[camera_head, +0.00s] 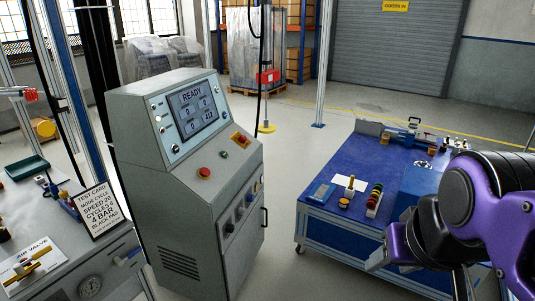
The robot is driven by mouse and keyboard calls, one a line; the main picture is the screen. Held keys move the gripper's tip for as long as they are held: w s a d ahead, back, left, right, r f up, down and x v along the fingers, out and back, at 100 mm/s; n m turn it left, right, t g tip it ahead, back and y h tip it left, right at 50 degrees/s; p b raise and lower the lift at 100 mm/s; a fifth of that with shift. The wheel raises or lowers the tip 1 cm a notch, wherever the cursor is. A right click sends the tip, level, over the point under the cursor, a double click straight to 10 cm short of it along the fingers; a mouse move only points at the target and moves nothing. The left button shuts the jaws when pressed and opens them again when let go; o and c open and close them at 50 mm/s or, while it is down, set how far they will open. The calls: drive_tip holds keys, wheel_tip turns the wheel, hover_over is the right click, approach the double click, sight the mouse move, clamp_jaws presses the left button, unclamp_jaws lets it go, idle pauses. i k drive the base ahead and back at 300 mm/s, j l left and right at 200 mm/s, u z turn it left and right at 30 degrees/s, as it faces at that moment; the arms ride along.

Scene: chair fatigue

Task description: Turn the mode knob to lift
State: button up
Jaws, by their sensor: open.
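The grey control cabinet (195,150) stands left of centre. Its screen (194,108) reads READY above several number boxes. Small round controls (162,130) line the left of the screen. A row of dark and blue knobs (239,215) runs along the front panel below the desk. Their labels are too small to read, so I cannot tell which is the mode knob or where it points. My gripper (418,268) is at the lower right, open and empty, partly hidden by my purple and black arm. It is well apart from the cabinet, over the blue cart.
A red button (204,173) and a red-orange switch (241,140) sit on the cabinet's desk. A test card (97,210) stands on the left bench. The blue cart (335,165) holds small parts. Clear floor (285,150) lies between cabinet and cart.

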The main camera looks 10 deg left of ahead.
sight(230, 228)
drive_tip(key=u, duration=0.85)
drive_tip(key=i+j+z, duration=0.2)
drive_tip(key=j, duration=0.25)
drive_tip(key=i+l+z, duration=0.15)
drive_tip(key=i, duration=0.6)
